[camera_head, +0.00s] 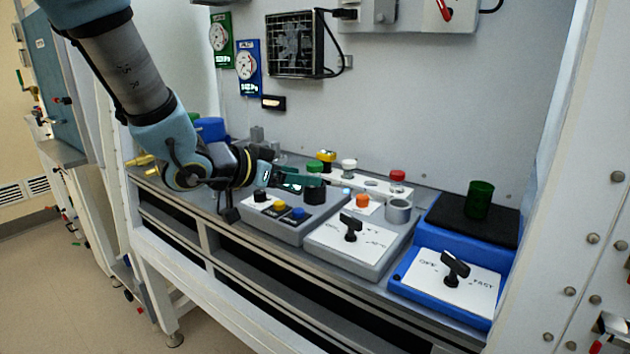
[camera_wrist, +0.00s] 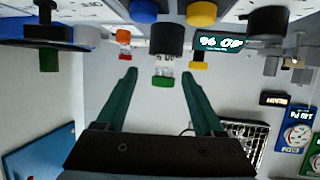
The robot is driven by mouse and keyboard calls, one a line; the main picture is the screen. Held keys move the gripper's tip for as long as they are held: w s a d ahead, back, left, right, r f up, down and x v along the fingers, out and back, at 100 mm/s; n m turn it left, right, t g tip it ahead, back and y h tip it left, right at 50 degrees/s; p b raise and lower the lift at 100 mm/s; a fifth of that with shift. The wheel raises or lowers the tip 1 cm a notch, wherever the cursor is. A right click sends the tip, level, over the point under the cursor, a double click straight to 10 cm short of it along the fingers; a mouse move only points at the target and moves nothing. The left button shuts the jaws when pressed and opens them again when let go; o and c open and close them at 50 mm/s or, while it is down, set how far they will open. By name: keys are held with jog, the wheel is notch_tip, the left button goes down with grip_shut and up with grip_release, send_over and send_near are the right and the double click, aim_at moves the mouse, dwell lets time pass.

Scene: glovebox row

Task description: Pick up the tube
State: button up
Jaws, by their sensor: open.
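A clear tube with a green cap (camera_wrist: 163,81) shows in the wrist view, which looks upside down. It appears to stand in a black round holder (camera_wrist: 167,40), which in the head view (camera_head: 315,196) sits on the left grey unit. My gripper (camera_wrist: 159,75) is open and empty. Its two green fingers lie on either side of the cap, with gaps on both sides; their exact depth to the tube is hard to tell.
A grey unit with a black knob (camera_head: 351,228) and a blue unit (camera_head: 452,282) stand to the right. A dark green cup (camera_head: 479,201) stands on the blue unit's black pad. Red (camera_head: 397,176), white (camera_head: 348,164) and yellow (camera_head: 326,156) tops line the back near the wall.

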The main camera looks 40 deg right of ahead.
aim_at(310, 174)
jog(key=x, duration=0.3)
jog(key=p+x, duration=0.1)
jog(key=x, duration=0.1)
jog(key=shift+w+d+r, duration=0.1)
jog(key=shift+w+d, duration=0.25)
jog(key=shift+d, duration=0.05)
grip_shut()
